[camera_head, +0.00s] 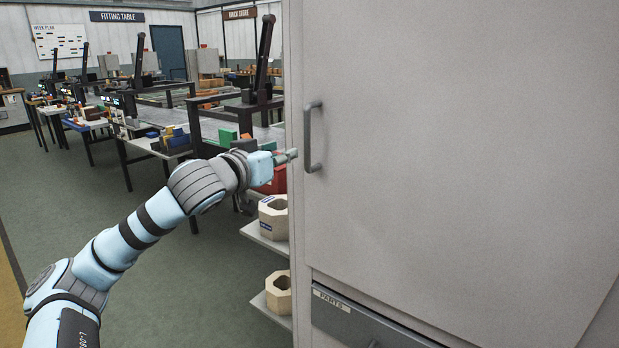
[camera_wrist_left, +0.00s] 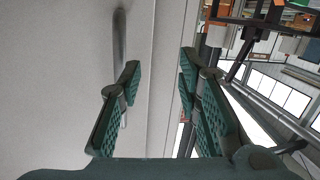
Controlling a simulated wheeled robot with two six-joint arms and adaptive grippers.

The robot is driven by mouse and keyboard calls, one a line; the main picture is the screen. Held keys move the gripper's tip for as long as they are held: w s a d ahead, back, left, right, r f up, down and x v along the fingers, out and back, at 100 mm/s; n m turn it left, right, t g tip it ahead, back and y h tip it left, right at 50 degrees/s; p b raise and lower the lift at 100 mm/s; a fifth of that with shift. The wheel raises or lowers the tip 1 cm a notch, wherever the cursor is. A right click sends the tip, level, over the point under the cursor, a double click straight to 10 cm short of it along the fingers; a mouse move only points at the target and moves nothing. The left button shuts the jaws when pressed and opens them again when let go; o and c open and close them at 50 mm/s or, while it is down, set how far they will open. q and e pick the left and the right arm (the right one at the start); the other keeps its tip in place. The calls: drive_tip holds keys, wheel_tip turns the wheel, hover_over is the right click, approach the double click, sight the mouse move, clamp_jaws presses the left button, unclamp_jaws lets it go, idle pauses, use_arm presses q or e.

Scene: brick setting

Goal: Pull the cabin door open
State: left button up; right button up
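The cabin door (camera_head: 450,140) is a large pale grey panel filling the right of the head view, and it looks shut. Its grey vertical bar handle (camera_head: 313,137) is on the door's left side. My left gripper (camera_head: 291,155) is just left of the handle, by the cabinet's left edge. In the left wrist view its green padded fingers (camera_wrist_left: 160,85) are apart with nothing between them. There the handle (camera_wrist_left: 119,45) lies ahead, in line with the left finger and partly hidden by it. I cannot tell whether they touch. My right gripper is not in view.
Below the door is a dark drawer (camera_head: 370,325) labelled PARTS. Left of the cabinet, low shelves (camera_head: 262,238) hold hexagonal blocks (camera_head: 274,215) and a red bin (camera_head: 275,181). Workbenches stand behind. The green floor (camera_head: 195,290) at left is clear.

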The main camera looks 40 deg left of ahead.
use_arm(q)
drive_tip(key=s+d+r+m+t+b, duration=0.15)
drive_tip(key=s+d+r, duration=0.25)
drive_tip(key=s+d, duration=0.4)
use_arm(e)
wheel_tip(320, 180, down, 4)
use_arm(q)
drive_tip(key=p, duration=0.6)
approach(306, 131)
drive_tip(key=x, duration=0.2)
drive_tip(key=p+x, duration=0.2)
drive_tip(key=x, duration=0.6)
drive_tip(key=shift+w+a+p, duration=0.1)
drive_tip(key=shift+w+p, duration=0.2)
drive_tip(key=shift+w, duration=0.1)
drive_tip(key=shift+s, duration=0.1)
clamp_jaws()
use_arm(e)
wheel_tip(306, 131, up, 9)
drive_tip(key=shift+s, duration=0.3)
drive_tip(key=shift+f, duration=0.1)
